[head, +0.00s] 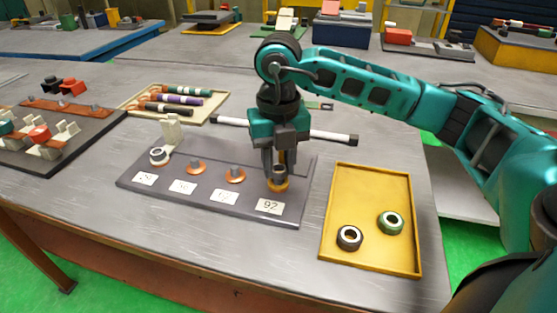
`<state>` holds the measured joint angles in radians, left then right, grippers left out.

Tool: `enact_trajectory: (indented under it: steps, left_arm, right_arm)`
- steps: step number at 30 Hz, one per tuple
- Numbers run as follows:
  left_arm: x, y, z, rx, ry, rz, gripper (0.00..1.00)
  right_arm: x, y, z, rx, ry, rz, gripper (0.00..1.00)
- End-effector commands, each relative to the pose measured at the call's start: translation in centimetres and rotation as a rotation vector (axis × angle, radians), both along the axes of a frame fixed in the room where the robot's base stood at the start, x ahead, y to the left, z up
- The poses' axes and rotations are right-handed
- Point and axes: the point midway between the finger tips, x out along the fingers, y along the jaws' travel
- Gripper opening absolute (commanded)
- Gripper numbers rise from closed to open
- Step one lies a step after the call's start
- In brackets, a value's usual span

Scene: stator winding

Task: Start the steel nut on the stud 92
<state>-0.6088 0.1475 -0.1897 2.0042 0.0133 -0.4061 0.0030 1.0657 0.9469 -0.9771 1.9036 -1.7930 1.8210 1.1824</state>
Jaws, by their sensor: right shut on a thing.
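My right gripper (279,172) points straight down over the stud marked 92, at the right end of the dark grey plate (240,203). It is shut on a grey nut (279,174), most likely the steel nut, at the stud. An orange-yellow base ring (278,186) shows just below the nut. The stud itself is hidden by the nut and fingers, so I cannot tell whether the threads have engaged. The white label 92 (269,206) lies in front. My left gripper is not in view.
Two bare studs (235,173) on orange bases stand to the left; the leftmost has a pale ring (158,155). A yellow tray (337,255) at right holds a dark nut (349,238) and a green nut (390,222). A black-ended rod (335,136) lies behind.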

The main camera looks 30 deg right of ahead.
Motion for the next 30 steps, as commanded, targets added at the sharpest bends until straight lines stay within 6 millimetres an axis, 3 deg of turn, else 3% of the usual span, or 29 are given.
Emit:
enact_trajectory:
  steps: [30]
  left_arm:
    - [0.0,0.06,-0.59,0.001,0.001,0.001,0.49]
  right_arm:
    - [0.02,0.02,-0.68,0.001,0.0,0.0,0.07]
